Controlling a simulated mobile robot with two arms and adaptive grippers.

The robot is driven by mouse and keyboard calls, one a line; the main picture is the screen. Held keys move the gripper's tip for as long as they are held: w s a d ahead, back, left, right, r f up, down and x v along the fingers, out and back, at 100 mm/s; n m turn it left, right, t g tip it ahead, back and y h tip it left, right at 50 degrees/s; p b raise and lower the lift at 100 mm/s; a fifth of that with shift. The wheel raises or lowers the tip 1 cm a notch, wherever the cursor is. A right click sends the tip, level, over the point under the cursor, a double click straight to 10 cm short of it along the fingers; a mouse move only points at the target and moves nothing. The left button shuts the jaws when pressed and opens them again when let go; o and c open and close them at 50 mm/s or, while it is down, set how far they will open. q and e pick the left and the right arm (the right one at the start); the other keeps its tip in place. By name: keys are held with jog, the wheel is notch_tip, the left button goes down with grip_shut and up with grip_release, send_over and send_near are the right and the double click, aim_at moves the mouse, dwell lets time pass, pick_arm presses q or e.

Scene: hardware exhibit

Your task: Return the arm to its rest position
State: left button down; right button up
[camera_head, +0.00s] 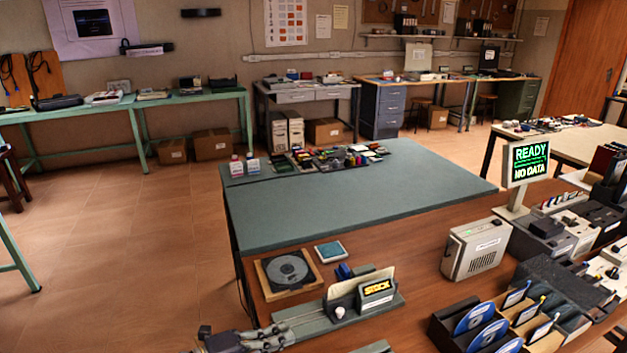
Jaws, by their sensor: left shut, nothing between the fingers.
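My left gripper (278,336) shows at the bottom edge of the head view, left of centre. Its fingers are shut with nothing between them. It is at the near left corner of the brown table (400,262), close to a grey stand with a lit "STOCK" display (377,288). I cannot tell whether it touches the stand. The rest of the left arm is mostly out of the picture. My right gripper is not in view.
A disc in a square tray (288,272) and a small teal square (330,251) lie beyond the gripper. A beige box (474,250), blue discs in a rack (475,318) and a "READY NO DATA" screen (528,160) stand right. The grey-green mat (340,205) is mostly bare.

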pick_arm(q)
jog(key=s+a+f+n+g+y, duration=0.2)
jog(key=s+a+f+n+y, duration=0.15)
jog(key=s+n, duration=0.55)
jog(key=s+a+f+n+g+y, duration=0.2)
jog(key=s+a+n+y, duration=0.25)
jog(key=s+n, duration=0.45)
jog(key=s+a+f+n+g+y, duration=0.1)
jog(key=s+a+f+n+y, duration=0.3)
jog(key=s+n, duration=0.55)
notch_tip(320, 180, down, 27)
jog(key=s+g+y, duration=0.1)
jog(key=s+g, duration=0.1)
jog(key=s, duration=0.1)
jog(key=s+a+f+m+g, duration=0.1)
jog(key=s+a+f, duration=0.1)
jog(key=s+f, duration=1.2)
jog(key=shift+s+a+f, duration=0.25)
jog(key=shift+s+a, duration=0.1)
jog(key=shift+s, duration=0.7)
